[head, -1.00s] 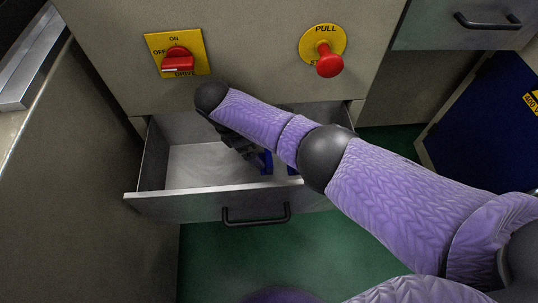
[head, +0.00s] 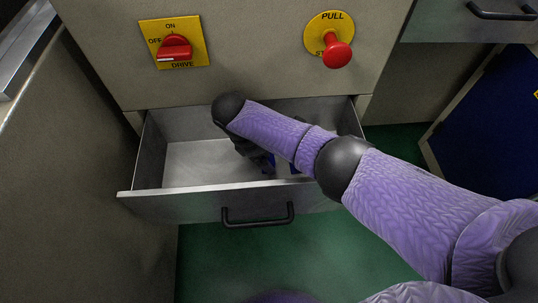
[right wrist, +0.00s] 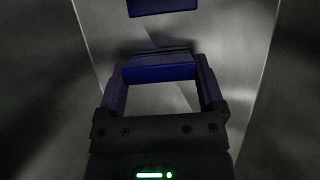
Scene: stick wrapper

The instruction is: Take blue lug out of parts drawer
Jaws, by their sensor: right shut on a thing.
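The parts drawer (head: 150,205) is pulled open under the grey cabinet front, with a bare pale floor on its left side. My right gripper (head: 262,164) reaches down inside it, mostly hidden by my purple forearm. In the right wrist view my right gripper (right wrist: 160,76) is shut on a blue lug (right wrist: 160,73), which spans between its two fingers. A second blue piece (right wrist: 150,7) lies beyond it at the top edge of that view. In the head view only small bits of blue show beside my forearm. Whether the held lug touches the drawer floor I cannot tell. My left gripper is not in view.
Above the drawer are a red rotary drive switch (head: 174,47) on a yellow plate and a red pull knob (head: 336,54). The drawer has a black front handle (head: 257,215). A grey cabinet side (head: 70,180) stands at left; green floor (head: 220,265) is open in front.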

